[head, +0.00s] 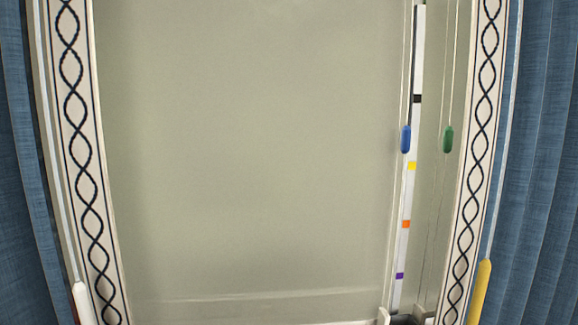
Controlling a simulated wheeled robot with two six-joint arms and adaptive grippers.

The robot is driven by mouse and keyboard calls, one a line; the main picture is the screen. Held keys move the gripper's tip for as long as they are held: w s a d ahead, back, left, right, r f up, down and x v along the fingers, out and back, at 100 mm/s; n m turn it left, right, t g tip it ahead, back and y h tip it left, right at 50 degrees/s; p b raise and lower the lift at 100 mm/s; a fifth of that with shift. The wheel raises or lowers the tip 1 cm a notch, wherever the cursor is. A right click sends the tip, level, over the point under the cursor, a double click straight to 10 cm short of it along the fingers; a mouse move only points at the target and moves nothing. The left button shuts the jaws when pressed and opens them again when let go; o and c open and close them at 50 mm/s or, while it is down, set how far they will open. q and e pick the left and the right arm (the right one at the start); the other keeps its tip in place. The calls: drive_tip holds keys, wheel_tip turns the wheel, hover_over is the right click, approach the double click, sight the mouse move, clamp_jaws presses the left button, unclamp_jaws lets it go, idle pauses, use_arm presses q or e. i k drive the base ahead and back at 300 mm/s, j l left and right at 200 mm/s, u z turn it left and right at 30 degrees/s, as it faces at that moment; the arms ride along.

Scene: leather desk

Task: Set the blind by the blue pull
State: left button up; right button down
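The blue pull (405,139) hangs on a thin cord at the right side of the window opening. It is beside a white vertical strip (408,200) with coloured marks. The blue pull is a little above the yellow mark (411,166) and below the black mark (417,99). An orange mark (406,224) and a purple mark (399,276) are lower on the strip. A green pull (447,139) hangs to the right at about the same height. The blind itself cannot be clearly made out. Neither gripper is in the head view.
Patterned trim bands (82,150) stand left and right (475,150), with blue curtains (545,150) outside them. A white-ended rod (82,303) hangs at lower left and a yellow-ended one (480,292) at lower right. The space before the pale panel (250,150) is clear.

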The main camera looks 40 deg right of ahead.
sight(406, 142)
drive_tip(key=z, duration=1.95)
drive_tip(key=l, duration=0.3)
drive_tip(key=z, duration=0.05)
